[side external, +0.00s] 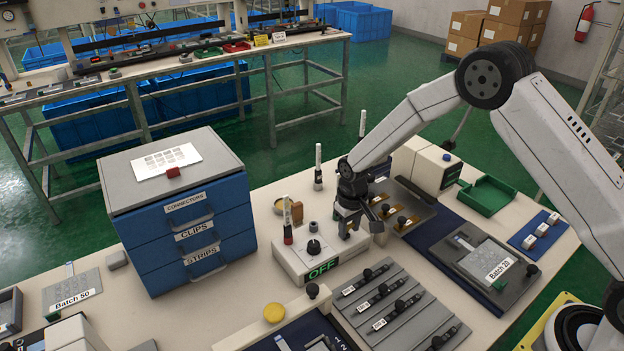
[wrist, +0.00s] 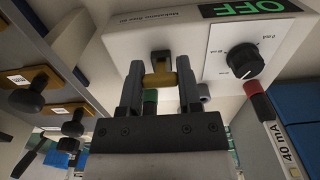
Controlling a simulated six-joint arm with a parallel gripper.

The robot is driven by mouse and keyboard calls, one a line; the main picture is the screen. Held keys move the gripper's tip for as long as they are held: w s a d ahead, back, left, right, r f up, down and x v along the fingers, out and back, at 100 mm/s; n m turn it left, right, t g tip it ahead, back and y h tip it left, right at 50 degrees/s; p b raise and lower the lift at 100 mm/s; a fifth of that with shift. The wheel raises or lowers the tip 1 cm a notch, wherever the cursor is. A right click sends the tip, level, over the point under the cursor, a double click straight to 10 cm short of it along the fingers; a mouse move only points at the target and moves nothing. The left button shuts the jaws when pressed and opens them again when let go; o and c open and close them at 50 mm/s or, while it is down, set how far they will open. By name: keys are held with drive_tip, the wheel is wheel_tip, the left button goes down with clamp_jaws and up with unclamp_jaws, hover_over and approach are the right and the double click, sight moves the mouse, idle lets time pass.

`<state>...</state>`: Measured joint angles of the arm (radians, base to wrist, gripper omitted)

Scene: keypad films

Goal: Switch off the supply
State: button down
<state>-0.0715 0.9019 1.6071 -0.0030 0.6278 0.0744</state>
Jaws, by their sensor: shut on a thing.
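The supply is a pale box (side external: 300,262) on the bench with a green "OFF" on its front, and it is at the top of the wrist view (wrist: 170,38). Its black round knob (side external: 313,247) stands clear of my gripper; in the wrist view the knob (wrist: 243,62) sits beside a small printed scale. My gripper (side external: 357,228) is low at the right end of the box. In the wrist view my gripper (wrist: 160,85) is shut on a small yellow-brown piece (wrist: 160,79) with a dark part above it. Whether this piece is fixed to the box is unclear.
A red-tipped stick marked "40 mA" (wrist: 275,130) stands near the knob. A grey rack with black-handled pieces (side external: 385,300) lies in front of the box. A blue drawer cabinet (side external: 185,225) stands left. A green tray (side external: 487,195) is at the right.

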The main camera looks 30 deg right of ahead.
drive_tip(key=shift+s, duration=0.1)
drive_tip(key=shift+s+f+t, duration=0.15)
drive_tip(key=shift+s+t, duration=0.1)
drive_tip(key=shift+t, duration=0.75)
drive_tip(key=shift+c, duration=1.4)
unclamp_jaws()
wheel_tip(320, 180, up, 8)
drive_tip(key=s, duration=0.1)
drive_tip(key=shift+s+f, duration=0.15)
drive_tip(key=shift+s, duration=0.05)
drive_tip(key=shift+s, duration=0.1)
